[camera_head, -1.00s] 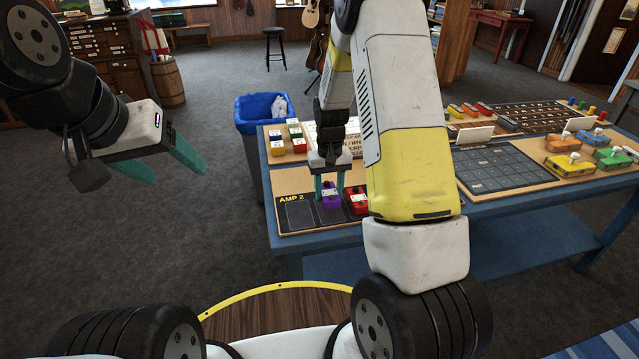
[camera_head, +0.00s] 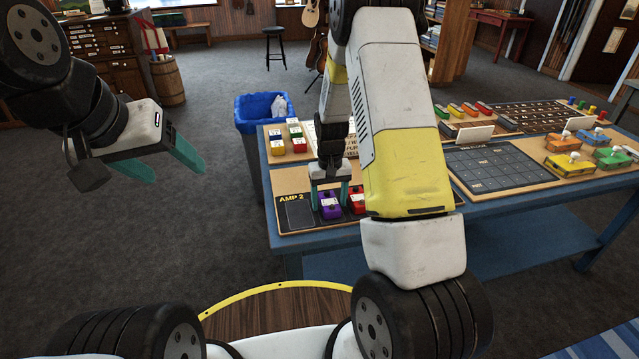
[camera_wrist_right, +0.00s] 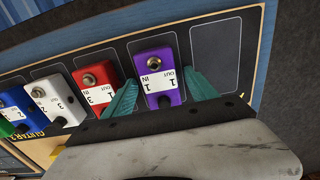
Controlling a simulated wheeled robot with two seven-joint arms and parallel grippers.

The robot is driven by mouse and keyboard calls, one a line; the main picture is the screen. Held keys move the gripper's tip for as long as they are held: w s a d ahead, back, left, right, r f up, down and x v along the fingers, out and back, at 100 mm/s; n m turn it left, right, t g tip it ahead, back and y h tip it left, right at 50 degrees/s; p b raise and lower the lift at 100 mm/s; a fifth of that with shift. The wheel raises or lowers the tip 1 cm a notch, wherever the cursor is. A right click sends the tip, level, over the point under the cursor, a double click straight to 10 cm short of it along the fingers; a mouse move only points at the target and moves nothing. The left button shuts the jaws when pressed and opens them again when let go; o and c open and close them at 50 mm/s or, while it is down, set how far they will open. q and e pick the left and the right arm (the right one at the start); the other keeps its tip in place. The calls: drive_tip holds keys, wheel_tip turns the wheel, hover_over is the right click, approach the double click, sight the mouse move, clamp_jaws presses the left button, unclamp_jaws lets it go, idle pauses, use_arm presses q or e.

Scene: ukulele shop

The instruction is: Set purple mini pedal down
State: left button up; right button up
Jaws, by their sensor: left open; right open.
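The purple mini pedal (camera_head: 330,207) sits on the AMP 2 board (camera_head: 285,181), in the dark outlined slot beside the red pedal (camera_head: 357,200). In the right wrist view the purple pedal (camera_wrist_right: 159,78) stands upright between the teal fingertips of my right gripper (camera_wrist_right: 162,92), which is open, with the left fingertip close to the pedal's side. In the head view my right gripper (camera_head: 330,192) is just above and around the pedal. My left gripper (camera_head: 168,164) is open and empty, held over the floor at the left.
An empty outlined slot (camera_wrist_right: 214,58) lies to the purple pedal's right in the wrist view. Red, white, green and blue pedals line up on its left. A blue bin (camera_head: 262,113) stands beside the blue table (camera_head: 300,241). A dark grid board (camera_head: 492,170) lies farther right.

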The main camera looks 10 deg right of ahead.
sight(329, 201)
wheel_tip(329, 201, up, 12)
drive_tip(key=s+a+r+t+y, duration=0.1)
drive_tip(key=s+r, duration=0.4)
drive_tip(key=r, duration=0.2)
drive_tip(key=s+r+t+y, duration=0.1)
drive_tip(key=s+r+t, duration=0.1)
drive_tip(key=s+r, duration=0.45)
drive_tip(key=s+r+t, duration=0.1)
drive_tip(key=s+r, duration=0.2)
drive_tip(key=s, duration=0.3)
drive_tip(key=s+a+r+t, duration=0.1)
drive_tip(key=s+r+t, duration=0.1)
drive_tip(key=s+r, duration=0.2)
drive_tip(key=s, duration=0.2)
drive_tip(key=shift+s, duration=0.4)
